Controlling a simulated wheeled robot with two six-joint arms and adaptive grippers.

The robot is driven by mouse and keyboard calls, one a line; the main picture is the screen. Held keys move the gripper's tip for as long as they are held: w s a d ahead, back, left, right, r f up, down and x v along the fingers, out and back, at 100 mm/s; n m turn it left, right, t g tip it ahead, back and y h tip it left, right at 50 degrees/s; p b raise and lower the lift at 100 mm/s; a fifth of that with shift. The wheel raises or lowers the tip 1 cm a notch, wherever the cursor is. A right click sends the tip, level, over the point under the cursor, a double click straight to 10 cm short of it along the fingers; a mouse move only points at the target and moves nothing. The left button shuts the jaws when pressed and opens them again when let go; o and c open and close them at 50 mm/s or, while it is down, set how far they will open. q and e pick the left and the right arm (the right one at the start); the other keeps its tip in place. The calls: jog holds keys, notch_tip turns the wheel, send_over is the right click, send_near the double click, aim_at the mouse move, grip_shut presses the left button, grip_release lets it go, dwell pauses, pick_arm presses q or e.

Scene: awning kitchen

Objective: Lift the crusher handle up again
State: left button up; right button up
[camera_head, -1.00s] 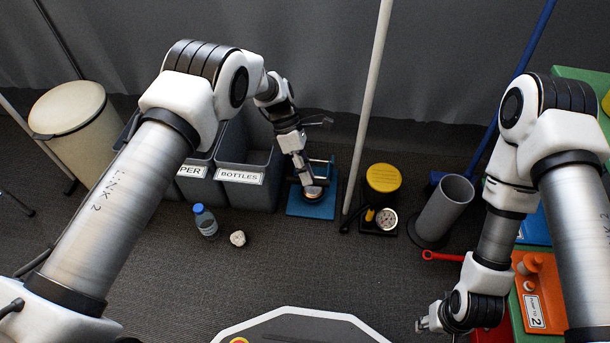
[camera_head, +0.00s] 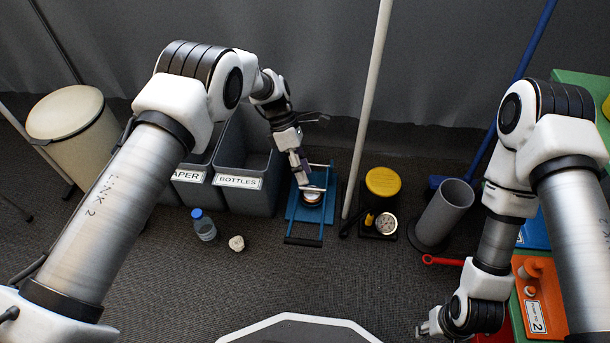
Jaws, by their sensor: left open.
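The can crusher (camera_head: 296,212) is a blue flat base on the floor right of the grey bins. Its handle (camera_head: 303,241) is a dark bar on two blue side arms, and it reaches out low toward me, past the front of the base. A round silvery piece (camera_head: 313,197) shows in the middle of the crusher; I cannot tell if it is a can or a press plate. My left gripper (camera_head: 302,179) is open above the rear part of the crusher, behind the handle bar and apart from it. My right gripper (camera_head: 428,325) is low at the front right, far from the crusher.
Bins, one labelled BOTTLES (camera_head: 262,155), stand left of the crusher. A white pole (camera_head: 367,110) and a yellow-topped device with a gauge (camera_head: 383,185) stand right of it. A bottle (camera_head: 204,226) and a crumpled white lump (camera_head: 236,243) lie in front. The floor before the handle is clear.

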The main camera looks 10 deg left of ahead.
pick_arm(q)
jog(key=v, duration=1)
